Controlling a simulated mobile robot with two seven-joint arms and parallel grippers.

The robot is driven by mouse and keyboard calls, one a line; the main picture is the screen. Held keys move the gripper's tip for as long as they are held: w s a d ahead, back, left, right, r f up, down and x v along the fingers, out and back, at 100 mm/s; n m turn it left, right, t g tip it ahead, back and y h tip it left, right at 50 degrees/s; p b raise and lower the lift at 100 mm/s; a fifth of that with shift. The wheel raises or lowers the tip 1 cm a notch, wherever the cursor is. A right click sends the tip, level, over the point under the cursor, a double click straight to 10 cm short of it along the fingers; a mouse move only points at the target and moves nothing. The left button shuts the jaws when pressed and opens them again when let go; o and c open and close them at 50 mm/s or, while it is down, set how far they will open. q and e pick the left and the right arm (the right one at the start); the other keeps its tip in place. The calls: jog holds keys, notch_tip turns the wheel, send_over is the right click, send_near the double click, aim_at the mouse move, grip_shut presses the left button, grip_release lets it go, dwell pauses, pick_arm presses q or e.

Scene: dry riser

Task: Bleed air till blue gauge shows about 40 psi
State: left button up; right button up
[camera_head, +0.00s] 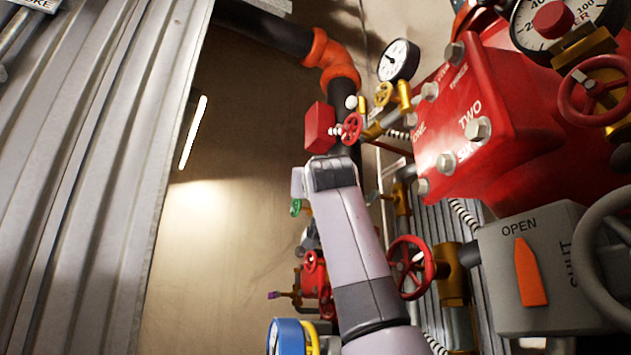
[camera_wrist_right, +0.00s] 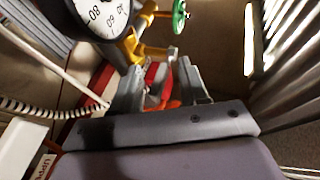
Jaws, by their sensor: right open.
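A blue-rimmed gauge (camera_head: 287,337) with a yellow fitting shows at the bottom of the head view. Its face is turned away, so I cannot read it. In the right wrist view my right gripper (camera_wrist_right: 158,78) is open. Red-orange parts (camera_wrist_right: 160,92) show between and beyond its fingers; I cannot tell whether they touch. A white gauge face (camera_wrist_right: 100,14) is cut off at the top left, with a yellow fitting and a green handwheel (camera_wrist_right: 180,16) to its right. One of my arms fills the middle of the head view and hides what lies behind. My left gripper is not in view.
A red box marked TWO (camera_head: 470,120), a red handwheel (camera_head: 411,267) and a grey OPEN/SHUT panel (camera_head: 535,275) with an orange pointer crowd the right. Another gauge (camera_head: 398,60) stands at the top. Corrugated metal (camera_head: 90,170) covers the left. The centre-left is clear.

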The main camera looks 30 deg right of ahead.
grip_shut()
jog(key=shift+f+m+t+h, duration=0.3)
jog(key=shift+t+h, duration=0.1)
jog(key=shift+h, duration=0.1)
jog(key=shift+f+m+t+h, duration=0.15)
jog(key=shift+m+t+h, duration=0.25)
jog(key=shift+m+h, duration=0.25)
grip_release()
